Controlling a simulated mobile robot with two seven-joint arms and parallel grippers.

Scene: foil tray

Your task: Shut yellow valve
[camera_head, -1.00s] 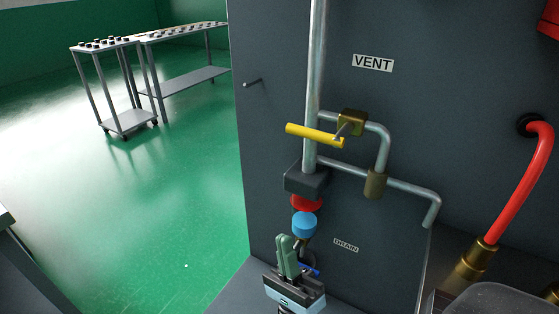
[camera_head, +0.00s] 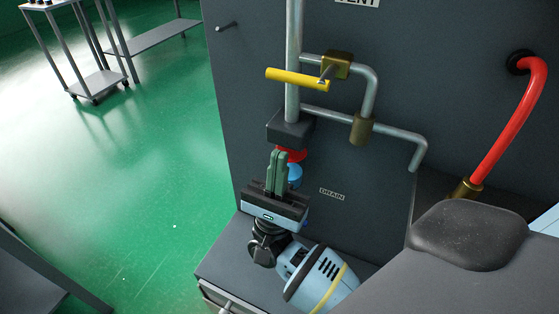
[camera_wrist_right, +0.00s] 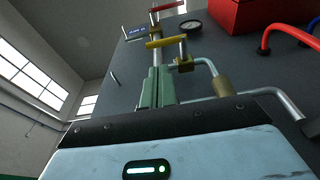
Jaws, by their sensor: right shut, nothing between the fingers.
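The yellow valve handle (camera_head: 297,80) is a bar lying nearly level across the upright pipe, joined to a brass valve body (camera_head: 336,65). It also shows in the right wrist view (camera_wrist_right: 166,43), beyond the fingertips. My right gripper (camera_head: 278,154) points up below the handle, in front of the red and blue parts, with its green fingers together and empty. A gap shows between the fingertips and the handle in the head view. The fingers also show in the right wrist view (camera_wrist_right: 157,72). My left gripper is out of view.
A dark block (camera_head: 290,131) sits on the pipe just above my right fingertips. A red knob (camera_head: 292,154) and a blue knob (camera_head: 295,175) are partly hidden behind the gripper. A red hose (camera_head: 513,125) is at right. Open floor lies left of the panel.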

